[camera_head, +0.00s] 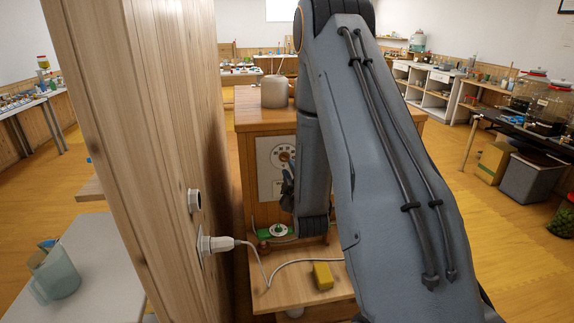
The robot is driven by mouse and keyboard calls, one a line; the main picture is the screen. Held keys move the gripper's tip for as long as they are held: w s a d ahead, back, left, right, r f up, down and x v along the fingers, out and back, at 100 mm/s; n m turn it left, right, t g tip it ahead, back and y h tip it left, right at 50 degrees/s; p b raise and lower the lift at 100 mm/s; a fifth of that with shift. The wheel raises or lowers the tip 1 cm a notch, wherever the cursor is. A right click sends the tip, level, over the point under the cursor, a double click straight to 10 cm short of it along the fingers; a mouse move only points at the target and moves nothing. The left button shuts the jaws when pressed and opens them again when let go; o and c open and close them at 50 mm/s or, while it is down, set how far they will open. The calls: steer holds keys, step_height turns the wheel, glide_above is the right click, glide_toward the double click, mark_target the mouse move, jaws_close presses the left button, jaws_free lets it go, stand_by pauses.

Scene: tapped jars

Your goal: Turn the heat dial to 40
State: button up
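A round dial (284,156) with a brown centre sits on a pale upright panel (266,180) on the front of a wooden cabinet. Marks ring the dial, but they are too small to read, so I cannot tell its setting. My gripper (287,187) is dark and small in the view, in front of the panel and close to the dial's lower edge. My arm hides part of the panel's right side. I cannot tell whether the gripper touches the dial, or whether its fingers are apart.
A wooden post (150,130) stands close on the left, with a white plug (217,243) and cord. Below the panel, a shelf (290,292) holds a yellow block (322,275) and a white round piece on a green base (278,231). A beige jar (273,92) stands on top.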

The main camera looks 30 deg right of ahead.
mark_target(285, 160)
steer(key=shift+b+x, duration=0.35)
steer(key=shift+x, duration=2.3)
steer(key=shift+w, duration=0.15)
jaws_close()
steer(key=m+b, duration=0.1)
steer(key=m, duration=0.5)
steer(key=shift+f+b, duration=0.1)
steer(key=shift+b, duration=0.25)
steer(key=m+b, duration=0.1)
steer(key=m, duration=0.4)
steer(key=shift+m, duration=0.4)
steer(key=m+b, duration=0.1)
steer(key=m, duration=0.4)
steer(key=shift+m, duration=0.4)
steer(key=m, duration=0.5)
steer(key=shift+b, duration=0.35)
jaws_free()
